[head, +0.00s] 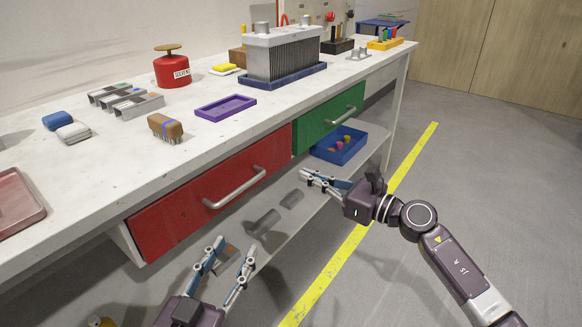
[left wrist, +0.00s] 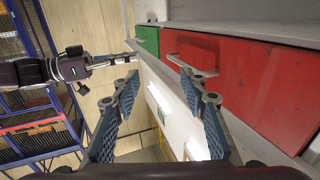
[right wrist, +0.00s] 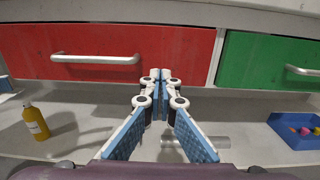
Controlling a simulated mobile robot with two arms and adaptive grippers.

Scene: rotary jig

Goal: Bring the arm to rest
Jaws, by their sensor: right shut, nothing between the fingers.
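My left gripper (head: 236,258) hangs low in front of the bench at the bottom of the head view. Its fingers are spread with nothing between them, as the left wrist view shows too (left wrist: 160,76). My right gripper (head: 304,178) is in front of the bench, near the gap between the red and green drawers. Its fingertips meet in the right wrist view (right wrist: 160,76), and it holds nothing. My right arm (head: 440,250) comes in from the lower right, over the floor, and also shows at the left of the left wrist view (left wrist: 60,69).
The bench (head: 60,185) carries a red solvent can (head: 172,70), a brush (head: 165,127), a purple tray (head: 226,107) and a finned block (head: 285,58). The red drawer (head: 170,215) and green drawer (head: 325,123) look shut. A blue bin (head: 338,147) and a yellow bottle (right wrist: 35,122) are below. Floor at right is clear.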

